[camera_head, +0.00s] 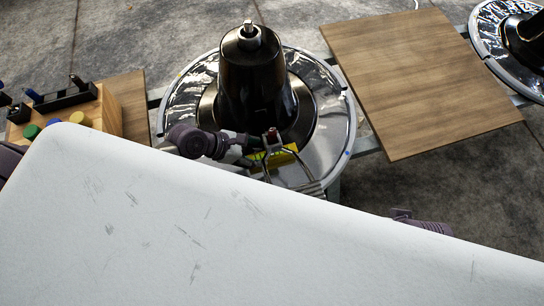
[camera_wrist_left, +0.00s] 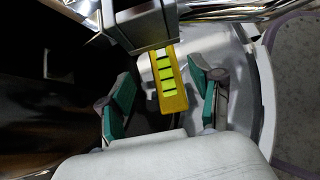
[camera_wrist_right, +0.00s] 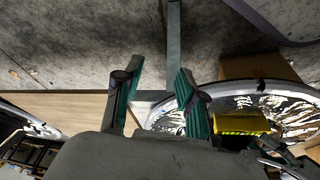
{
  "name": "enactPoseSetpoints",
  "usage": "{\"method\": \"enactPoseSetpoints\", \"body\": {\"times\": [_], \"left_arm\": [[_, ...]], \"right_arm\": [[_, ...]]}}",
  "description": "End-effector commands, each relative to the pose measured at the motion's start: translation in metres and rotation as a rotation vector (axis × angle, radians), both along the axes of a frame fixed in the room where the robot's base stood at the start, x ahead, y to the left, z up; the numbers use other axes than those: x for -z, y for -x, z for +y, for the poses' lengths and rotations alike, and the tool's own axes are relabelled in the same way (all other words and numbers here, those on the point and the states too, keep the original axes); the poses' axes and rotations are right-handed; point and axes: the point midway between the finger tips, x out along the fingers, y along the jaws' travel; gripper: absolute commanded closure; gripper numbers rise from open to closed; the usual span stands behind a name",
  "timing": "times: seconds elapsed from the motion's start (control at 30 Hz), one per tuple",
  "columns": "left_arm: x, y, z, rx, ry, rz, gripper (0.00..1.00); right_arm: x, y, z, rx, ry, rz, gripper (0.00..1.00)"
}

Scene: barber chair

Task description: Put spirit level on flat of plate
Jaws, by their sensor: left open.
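The spirit level (camera_head: 276,154) is a yellow bar at the front of the round chrome plate (camera_head: 335,118), close to the black column (camera_head: 252,80). In the left wrist view the level (camera_wrist_left: 168,80) shows green and black marks and lies between my open left fingers, with a gap on both sides. A grey block covers its far end there. My left gripper (camera_head: 244,147) is beside the level. In the right wrist view the level (camera_wrist_right: 240,122) is right of my open, empty right gripper (camera_wrist_right: 157,85). I cannot tell whether the level touches the plate.
A wooden board (camera_head: 420,80) lies right of the plate. A wooden block (camera_head: 95,110) with coloured knobs and a black rack stands at left. A second chrome base (camera_head: 490,30) is at top right. A white scratched surface hides the lower part of the head view.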

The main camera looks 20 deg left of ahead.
Motion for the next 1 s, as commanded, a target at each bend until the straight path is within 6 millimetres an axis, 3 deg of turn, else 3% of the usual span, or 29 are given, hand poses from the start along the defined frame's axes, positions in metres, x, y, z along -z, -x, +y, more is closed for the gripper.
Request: {"method": "enactPoseSetpoints", "body": {"times": [0.4,0.63,0.87,1.0], "left_arm": [[0.021,-0.009,-0.018,0.002,0.0,-0.002,0.35],[0.045,-0.021,-0.039,0.0,-0.002,-0.002,0.35],[0.044,-0.022,-0.04,0.0,-0.002,-0.002,0.35],[0.044,-0.022,-0.04,0.0,-0.002,-0.002,0.57]], "right_arm": [[-0.028,0.01,-0.002,0.002,-0.001,-0.018,0.6],[-0.012,0.004,0.0,0.0,-0.006,-0.045,0.6],[-0.014,0.003,0.0,-0.001,-0.007,-0.05,0.6],[-0.014,0.003,0.0,-0.001,-0.007,-0.05,0.6]]}}
